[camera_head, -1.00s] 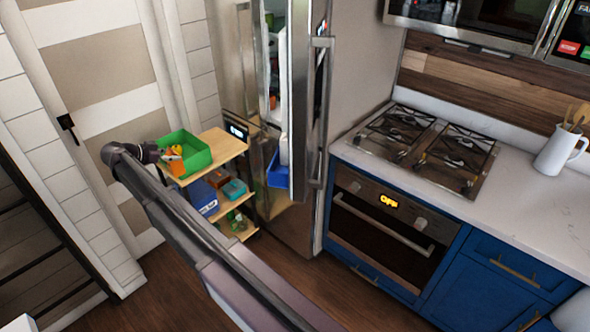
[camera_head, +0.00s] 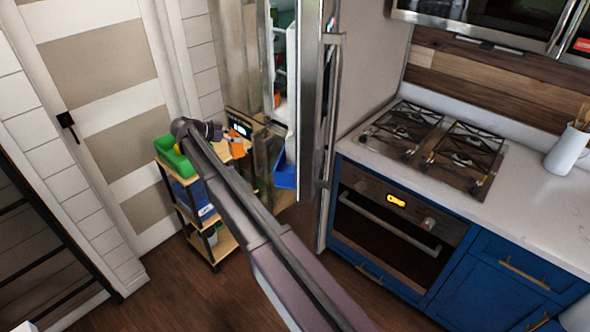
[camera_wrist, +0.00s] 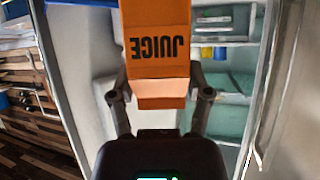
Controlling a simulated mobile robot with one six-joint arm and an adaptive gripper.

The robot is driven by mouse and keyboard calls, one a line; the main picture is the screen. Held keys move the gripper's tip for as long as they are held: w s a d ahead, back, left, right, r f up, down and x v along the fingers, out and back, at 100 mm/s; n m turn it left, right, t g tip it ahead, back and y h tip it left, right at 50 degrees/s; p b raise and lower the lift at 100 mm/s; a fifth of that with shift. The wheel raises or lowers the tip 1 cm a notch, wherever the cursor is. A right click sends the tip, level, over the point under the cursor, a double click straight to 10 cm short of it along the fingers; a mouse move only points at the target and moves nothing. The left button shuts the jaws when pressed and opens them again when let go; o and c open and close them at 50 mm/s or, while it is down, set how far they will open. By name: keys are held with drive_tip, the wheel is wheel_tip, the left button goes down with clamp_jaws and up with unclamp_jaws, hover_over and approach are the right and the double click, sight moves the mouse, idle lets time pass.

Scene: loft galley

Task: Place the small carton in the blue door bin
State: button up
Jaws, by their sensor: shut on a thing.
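My gripper (camera_wrist: 162,92) is shut on an orange carton (camera_wrist: 158,30) with "JUICE" printed on it, upside down in the wrist view. The carton's top end runs out of that frame. In the head view the carton (camera_head: 239,134) is at the end of my arm, in front of the open fridge and above the right part of the cart. The gripper's fingers are too small to make out there. The blue door bin (camera_head: 285,171) sits low on the inner side of the open fridge door, to the right of and below the carton. Its inside is mostly hidden.
A wooden shelf cart (camera_head: 214,247) stands left of the fridge, with a green bin (camera_head: 173,160) on top and a blue box below. The fridge door (camera_head: 316,110) stands open. Fridge shelves (camera_wrist: 226,98) show behind the carton. A stove and counter are at right.

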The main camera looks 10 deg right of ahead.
drive_tip(key=shift+a, duration=0.25)
idle(0.3)
drive_tip(key=s+d+f+b, duration=0.1)
drive_tip(key=s+d, duration=0.3)
drive_tip(key=d, duration=0.5)
drive_tip(key=s+d+f+b, duration=0.2)
drive_tip(key=s+d, duration=0.2)
drive_tip(key=d, duration=0.4)
drive_tip(key=shift+s+d, duration=0.25)
drive_tip(key=shift+d, duration=0.1)
drive_tip(key=shift+f, duration=0.1)
wheel_tip(320, 180, down, 4)
drive_tip(key=b, duration=0.3)
drive_tip(key=shift+r+b, duration=0.25)
drive_tip(key=shift+b, duration=0.1)
drive_tip(key=shift+s+d+f, duration=0.1)
drive_tip(key=shift+d+f, duration=0.1)
drive_tip(key=shift+b, duration=0.3)
